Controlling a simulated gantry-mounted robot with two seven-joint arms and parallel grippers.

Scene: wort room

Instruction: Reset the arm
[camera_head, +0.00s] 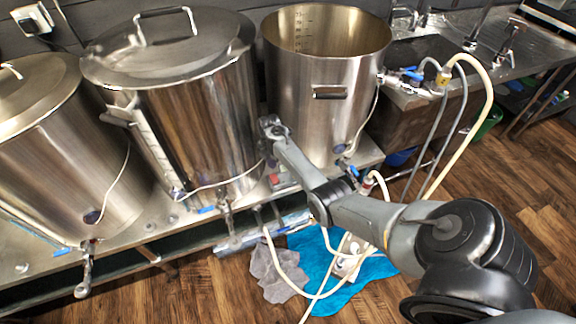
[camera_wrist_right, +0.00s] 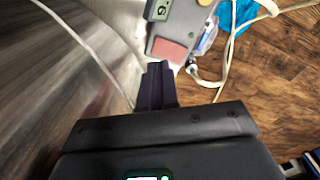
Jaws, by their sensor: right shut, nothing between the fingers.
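My right arm (camera_head: 375,218) reaches in from the lower right of the head view toward the gap between the middle and right steel kettles. My right gripper (camera_head: 269,155) is at its far end, small and partly hidden there. In the right wrist view its two dark fingers (camera_wrist_right: 157,84) are together, with nothing between them. They are beside a curved steel wall (camera_wrist_right: 60,70). My left gripper is not in view.
The lidded middle kettle (camera_head: 195,115) and open right kettle (camera_head: 325,85) stand close around the gripper. A grey box with a red patch (camera_wrist_right: 172,48) lies just beyond the fingers. Hoses (camera_head: 285,268) and a blue cloth (camera_head: 318,262) are on the wooden floor. A sink (camera_head: 430,48) is at right.

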